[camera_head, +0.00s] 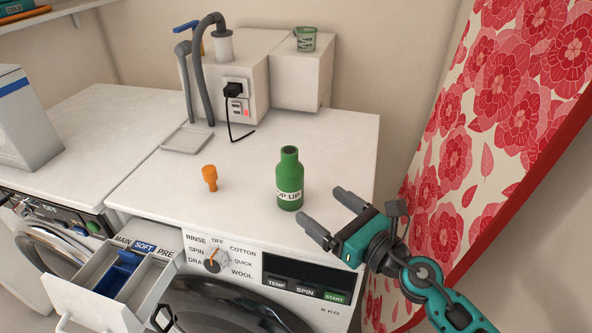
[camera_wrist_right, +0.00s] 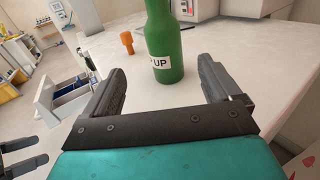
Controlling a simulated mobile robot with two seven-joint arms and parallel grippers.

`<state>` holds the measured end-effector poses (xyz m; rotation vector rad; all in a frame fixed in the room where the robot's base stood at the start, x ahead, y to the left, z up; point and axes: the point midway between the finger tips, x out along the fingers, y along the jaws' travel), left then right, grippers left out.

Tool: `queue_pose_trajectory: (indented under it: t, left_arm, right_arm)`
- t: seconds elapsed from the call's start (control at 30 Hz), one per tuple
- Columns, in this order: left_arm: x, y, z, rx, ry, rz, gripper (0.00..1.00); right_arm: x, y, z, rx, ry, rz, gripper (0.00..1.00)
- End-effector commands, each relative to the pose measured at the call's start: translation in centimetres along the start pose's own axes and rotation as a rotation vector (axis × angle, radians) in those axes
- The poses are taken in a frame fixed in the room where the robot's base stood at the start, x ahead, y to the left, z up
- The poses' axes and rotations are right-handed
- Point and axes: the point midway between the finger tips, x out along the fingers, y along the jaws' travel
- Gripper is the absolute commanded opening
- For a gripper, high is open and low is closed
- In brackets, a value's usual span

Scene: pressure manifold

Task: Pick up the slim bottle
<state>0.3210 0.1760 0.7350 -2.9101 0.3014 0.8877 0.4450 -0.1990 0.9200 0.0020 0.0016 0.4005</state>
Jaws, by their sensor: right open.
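The slim bottle (camera_head: 289,178) is green with a white label and stands upright on the white top of the washing machine, near its front. It also shows in the right wrist view (camera_wrist_right: 163,45), beyond and between my fingers. My right gripper (camera_head: 320,205) is open and empty, just to the right of the bottle and apart from it. Its two fingers point toward the bottle in the right wrist view (camera_wrist_right: 162,70). My left gripper is not in the head view; dark finger-like shapes at the lower left of the right wrist view may be part of it.
A small orange piece (camera_head: 210,178) stands left of the bottle. A white box (camera_head: 222,84) with grey hoses, a plug and a green cup (camera_head: 306,39) is at the back. An open detergent drawer (camera_head: 118,287) juts out in front. A red floral board (camera_head: 470,140) leans at the right.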

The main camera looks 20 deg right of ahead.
Motion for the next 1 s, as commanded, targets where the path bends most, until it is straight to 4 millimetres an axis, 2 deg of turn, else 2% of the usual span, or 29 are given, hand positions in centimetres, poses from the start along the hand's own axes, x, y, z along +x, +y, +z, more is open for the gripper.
queue_pose_trajectory:
  t: [0.17, 0.5, 0.77, 1.0]
  left_arm:
    - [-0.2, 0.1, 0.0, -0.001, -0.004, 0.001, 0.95]
    - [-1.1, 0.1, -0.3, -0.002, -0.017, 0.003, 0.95]
    - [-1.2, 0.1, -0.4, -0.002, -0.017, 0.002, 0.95]
    - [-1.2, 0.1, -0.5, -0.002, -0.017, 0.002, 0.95]
  right_arm:
    - [0.6, 0.0, 0.2, -0.002, -0.002, 0.000, 0.91]
    - [6.1, 0.0, 0.2, -0.001, -0.003, 0.000, 0.91]
    - [8.0, -0.1, 0.1, -0.001, -0.001, 0.000, 0.91]
    - [11.2, -0.5, 0.5, 0.001, -0.003, 0.000, 0.91]
